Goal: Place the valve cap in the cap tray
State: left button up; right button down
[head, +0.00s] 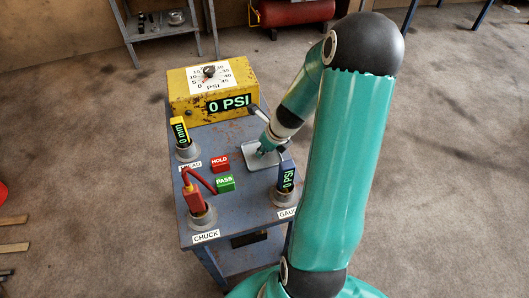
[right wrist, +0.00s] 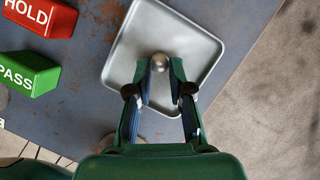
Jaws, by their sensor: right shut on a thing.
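The cap tray (right wrist: 193,32) is a shallow grey metal tray with a raised rim, seen close in the right wrist view. It also shows in the head view (head: 252,149), on the cart top near its right edge. My right gripper (right wrist: 160,68) is shut on the valve cap (right wrist: 160,61), a small round metallic piece between the fingertips. The gripper and cap are over the middle of the tray; I cannot tell whether the cap touches its floor. In the head view my right gripper (head: 266,147) points down at the tray, and the cap is hidden. My left gripper is not in view.
The blue cart top (head: 222,142) holds a yellow pressure box (head: 190,95) reading 0 PSI at the back. Red HOLD (head: 220,162) and green PASS (head: 225,183) blocks lie left of the tray. The gauge (head: 287,178) stands in front of the tray, the red chuck (head: 194,197) at front left.

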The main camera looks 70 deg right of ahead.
jog(key=c, duration=1.1)
grip_release()
jog(key=shift+o, duration=0.2)
jog(key=shift+r, duration=0.1)
jog(key=p+v, duration=0.5)
jog(key=v, duration=0.7)
jog(key=shift+p, duration=0.35)
